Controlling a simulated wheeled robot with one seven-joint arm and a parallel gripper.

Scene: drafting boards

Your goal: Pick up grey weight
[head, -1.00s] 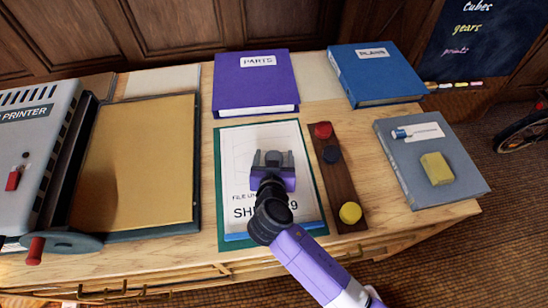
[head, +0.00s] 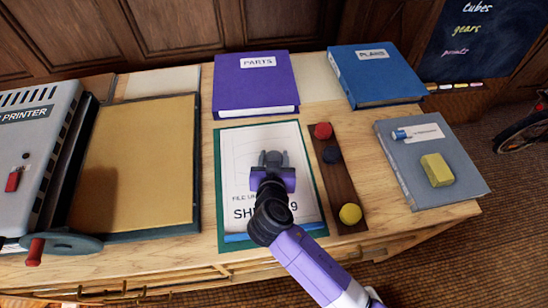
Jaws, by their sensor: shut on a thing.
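The grey weight (head: 272,157) is on or just above the white sheet (head: 240,145), on the green-edged board (head: 223,190). My gripper (head: 272,160) reaches in from the lower right, above the middle of the sheet. Its jaws are shut on the grey weight, whose top shows between the fingers. The lower part of the weight is hidden by my gripper. I cannot tell whether the weight still touches the sheet.
Right of the sheet lies a brown strip with red (head: 323,131), dark (head: 332,154) and yellow (head: 350,214) knobs. A purple PARTS book (head: 255,85) and blue PLANS book (head: 375,75) lie behind. A grey book (head: 410,165) is right; a printer (head: 35,140) stands left.

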